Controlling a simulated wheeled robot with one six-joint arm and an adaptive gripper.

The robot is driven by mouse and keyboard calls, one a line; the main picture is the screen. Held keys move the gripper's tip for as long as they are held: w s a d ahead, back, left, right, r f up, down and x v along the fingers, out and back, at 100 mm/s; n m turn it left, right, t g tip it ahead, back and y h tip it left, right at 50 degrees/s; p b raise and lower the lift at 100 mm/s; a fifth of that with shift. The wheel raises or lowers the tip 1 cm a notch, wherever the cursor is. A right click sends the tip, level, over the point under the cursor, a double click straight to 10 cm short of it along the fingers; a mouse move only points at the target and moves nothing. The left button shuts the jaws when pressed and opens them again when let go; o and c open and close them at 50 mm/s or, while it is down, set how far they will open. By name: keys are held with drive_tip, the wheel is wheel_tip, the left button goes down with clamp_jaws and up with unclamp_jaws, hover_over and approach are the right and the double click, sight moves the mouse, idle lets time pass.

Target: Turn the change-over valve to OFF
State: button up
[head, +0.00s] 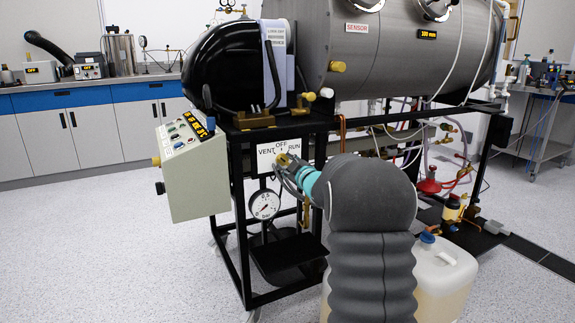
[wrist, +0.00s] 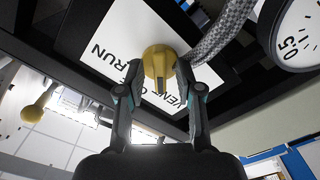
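The change-over valve is a brass knob (wrist: 159,62) on a white plate (head: 265,159) under the chamber's left end. The plate reads VENT at left, OFF at top and RUN at right. In the wrist view the plate (wrist: 103,38) appears turned nearly upside down, with OFF mostly hidden. My gripper (wrist: 159,72) has one finger on each side of the knob, with the tips close to it. I cannot tell whether both fingers touch it. In the head view the knob (head: 283,160) shows just beyond my gripper (head: 290,167). Its exact pointing direction is unclear.
A pressure gauge (head: 265,204) hangs just below the plate, and a braided hose (wrist: 222,28) passes close to the knob. A control box (head: 190,168) stands to the left. The black frame (head: 241,230) surrounds the area. A plastic jug (head: 445,275) stands at lower right.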

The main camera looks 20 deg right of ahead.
clamp_jaws()
drive_tip(key=shift+m+p, duration=0.3)
drive_tip(key=m+p, duration=0.2)
drive_tip(key=m, duration=0.1)
drive_tip(key=shift+r+m, duration=0.1)
drive_tip(key=shift+m, duration=0.2)
drive_tip(key=shift+m+p, duration=1.35)
drive_tip(key=shift+m, duration=0.95)
drive_tip(key=shift+o, duration=1.2)
unclamp_jaws()
drive_tip(key=shift+s, duration=0.1)
